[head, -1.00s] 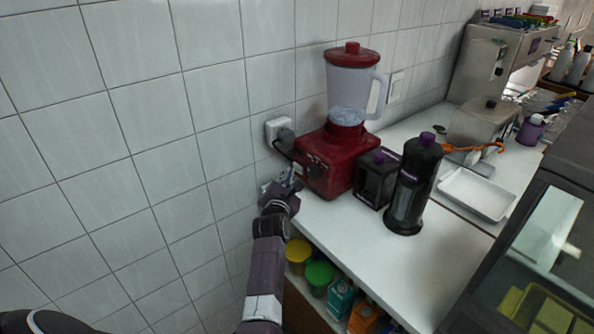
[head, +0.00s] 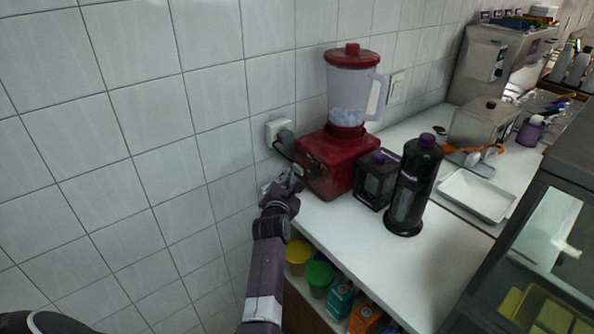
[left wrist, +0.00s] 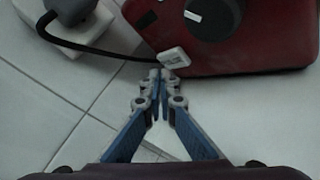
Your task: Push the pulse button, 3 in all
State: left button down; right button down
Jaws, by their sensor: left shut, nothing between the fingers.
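The red blender (head: 331,170) with a clear jar (head: 350,95) and red lid stands at the counter's near left corner. The jar holds pale, ice-like pieces. In the left wrist view the blender's red base (left wrist: 270,45) shows a dark round knob (left wrist: 212,15) and a small white button (left wrist: 174,58), likely the pulse button. My left gripper (left wrist: 160,76) is shut and empty, its tips just below the button. Whether they touch it I cannot tell. The gripper (head: 291,183) also shows at the blender's front in the head view. My right gripper is out of view.
A plug in a white wall socket (head: 274,131) with a dark cord sits close to my gripper. A black box (head: 377,180) and a dark bottle (head: 413,190) stand right of the blender. A white tray (head: 476,195) lies farther right. Bare counter (head: 360,240) lies in front.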

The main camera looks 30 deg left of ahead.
pick_arm(q)
jog(key=shift+w, duration=0.1)
jog(key=shift+w+d, duration=0.2)
jog(key=shift+w, duration=0.1)
